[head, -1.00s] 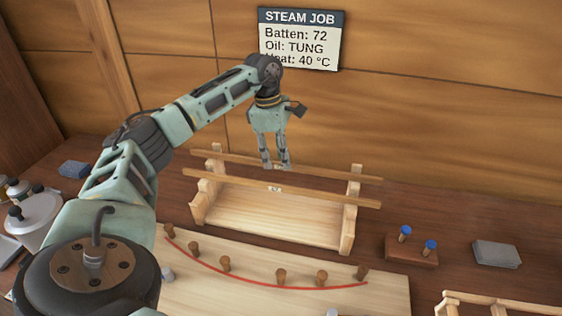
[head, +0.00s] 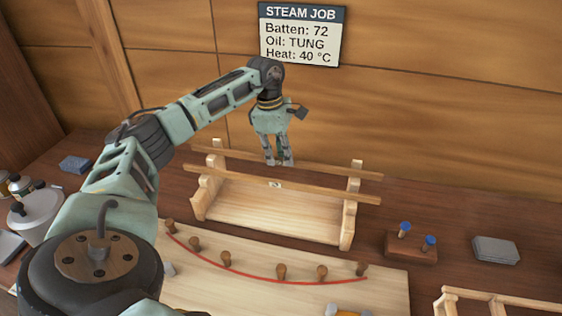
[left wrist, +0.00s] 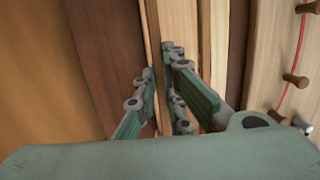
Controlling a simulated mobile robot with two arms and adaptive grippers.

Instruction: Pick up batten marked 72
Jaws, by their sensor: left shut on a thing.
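Two long wooden battens lie across a pale wooden rack (head: 270,215): a rear batten (head: 335,173) and a front batten (head: 225,179). The front batten bears a small pale tag, too small to read. My left gripper (head: 278,162) points down at the middle of the rear batten and is shut on it. In the left wrist view the fingers (left wrist: 160,92) stand either side of the rear batten (left wrist: 152,35). Any mark on the rear batten is hidden. A wall sign (head: 302,36) reads Batten: 72, Oil: TUNG, Heat: 40 °C. My right gripper is out of view.
A board (head: 210,285) with several pegs and a red curved line lies in front of the rack. A block with two blue-topped pins (head: 411,248) and a grey pad (head: 496,250) stand right. A jar (head: 38,212) stands left. The wall is close behind.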

